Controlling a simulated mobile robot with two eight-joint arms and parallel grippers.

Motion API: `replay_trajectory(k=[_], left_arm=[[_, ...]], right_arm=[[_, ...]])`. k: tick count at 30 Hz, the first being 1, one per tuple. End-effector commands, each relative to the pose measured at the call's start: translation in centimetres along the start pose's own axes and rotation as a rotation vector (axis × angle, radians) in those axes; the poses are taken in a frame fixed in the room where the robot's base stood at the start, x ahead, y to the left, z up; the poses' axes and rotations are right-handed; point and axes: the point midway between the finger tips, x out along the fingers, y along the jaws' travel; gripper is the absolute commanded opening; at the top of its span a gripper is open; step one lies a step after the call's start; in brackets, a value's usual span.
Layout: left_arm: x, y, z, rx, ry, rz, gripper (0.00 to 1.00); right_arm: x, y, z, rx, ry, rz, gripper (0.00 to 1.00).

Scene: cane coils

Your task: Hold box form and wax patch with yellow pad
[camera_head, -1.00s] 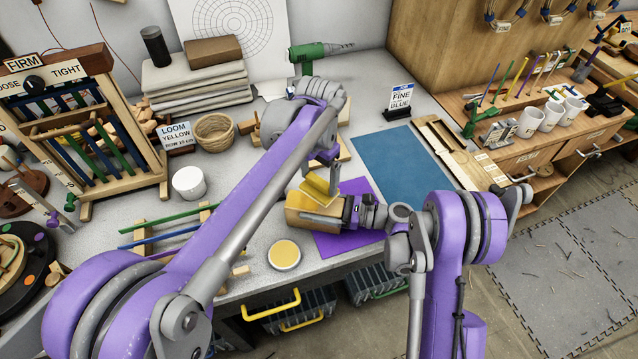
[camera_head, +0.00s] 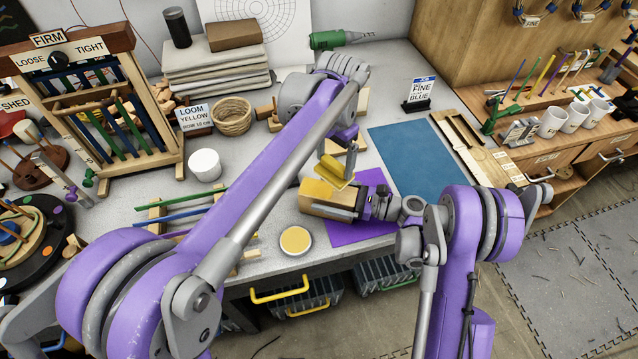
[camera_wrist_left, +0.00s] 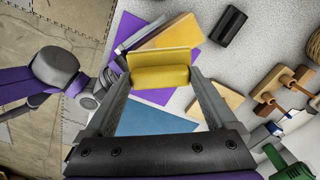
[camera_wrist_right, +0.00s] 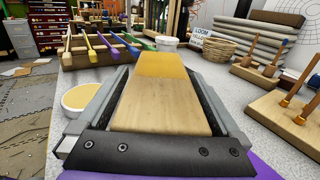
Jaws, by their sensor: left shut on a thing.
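The wooden box form (camera_head: 325,203) lies over a purple mat (camera_head: 365,228) near the table's front edge. My right gripper (camera_wrist_right: 160,95) is shut on it, one finger along each side. The yellow wax patch (camera_wrist_right: 164,66) covers the far part of its top. My left gripper (camera_wrist_left: 160,76) is shut on the yellow pad (camera_wrist_left: 160,68), which also shows in the head view (camera_head: 336,168). The pad is over the box form's top; I cannot tell whether it touches the patch. The left forearm crosses above the table.
A round tin with yellow contents (camera_head: 296,240) stands left of the box form. A rack with coloured canes (camera_head: 170,215) is further left. A wooden loom frame (camera_head: 110,120) stands at the back left. A blue mat (camera_head: 418,160) is clear on the right.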

Motion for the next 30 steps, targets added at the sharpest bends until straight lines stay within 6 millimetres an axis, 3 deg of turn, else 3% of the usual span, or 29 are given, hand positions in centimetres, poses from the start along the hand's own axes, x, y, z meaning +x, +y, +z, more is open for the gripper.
replay_trajectory(k=[7,21,30], left_arm=[[0.0,0.0,0.0,0.0,0.0,0.0,0.46],[0.0,0.0,0.0,0.0,0.0,0.0,0.46],[0.0,0.0,0.0,0.0,0.0,0.0,0.46]], right_arm=[[-0.9,-0.1,0.0,0.0,0.0,-0.003,1.0],[-10.1,-0.1,0.0,0.0,0.0,-0.004,1.0],[-12.0,0.0,0.0,0.0,0.0,0.0,1.0]])
